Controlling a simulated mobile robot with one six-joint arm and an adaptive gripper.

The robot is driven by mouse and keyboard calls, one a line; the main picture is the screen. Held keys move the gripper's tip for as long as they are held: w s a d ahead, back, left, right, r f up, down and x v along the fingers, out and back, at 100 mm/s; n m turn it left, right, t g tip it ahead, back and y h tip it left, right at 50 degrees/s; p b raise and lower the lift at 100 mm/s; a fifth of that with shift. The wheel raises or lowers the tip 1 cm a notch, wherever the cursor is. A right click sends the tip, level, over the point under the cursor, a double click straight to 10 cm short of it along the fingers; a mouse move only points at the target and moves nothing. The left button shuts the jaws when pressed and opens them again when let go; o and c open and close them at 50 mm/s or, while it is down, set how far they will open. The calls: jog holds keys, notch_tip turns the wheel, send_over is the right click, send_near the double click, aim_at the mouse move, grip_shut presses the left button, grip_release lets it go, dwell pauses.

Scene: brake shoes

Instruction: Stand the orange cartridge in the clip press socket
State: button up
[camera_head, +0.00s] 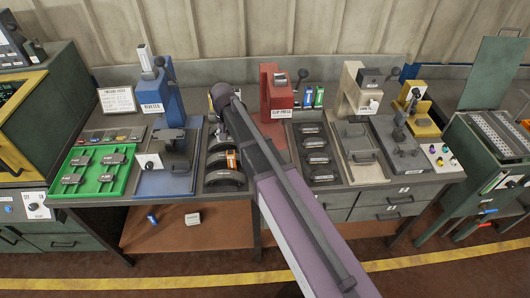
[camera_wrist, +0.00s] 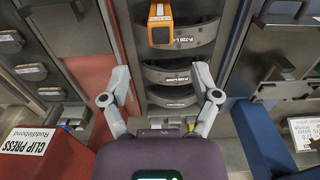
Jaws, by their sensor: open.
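The orange cartridge (camera_head: 231,160) lies on a dark curved brake shoe in a grey tray (camera_head: 223,184), left of my arm. In the wrist view the orange cartridge (camera_wrist: 160,32) is at the top centre, beyond my fingertips. My gripper (camera_wrist: 160,98) is open and empty above the tray, its two fingers apart and short of the cartridge. The red clip press (camera_head: 276,98) stands at the back of the bench, right of my arm. Its labelled red body (camera_wrist: 62,150) also shows at lower left in the wrist view. I cannot make out its socket.
Blue and green cartridges (camera_head: 319,97) stand right of the clip press. A blue riveter (camera_head: 168,100) and green tray (camera_head: 97,172) are on the left. A tray of shoes (camera_head: 318,158) and a cream press (camera_head: 354,98) are on the right. A blue piece (camera_head: 152,218) lies below.

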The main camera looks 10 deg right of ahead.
jog(key=s+d, duration=1.8)
jog(key=d, duration=0.4)
notch_tip(320, 180, down, 2)
jog(key=shift+a+b, duration=0.1)
jog(key=shift+b, duration=0.9)
jog(key=c, duration=0.3)
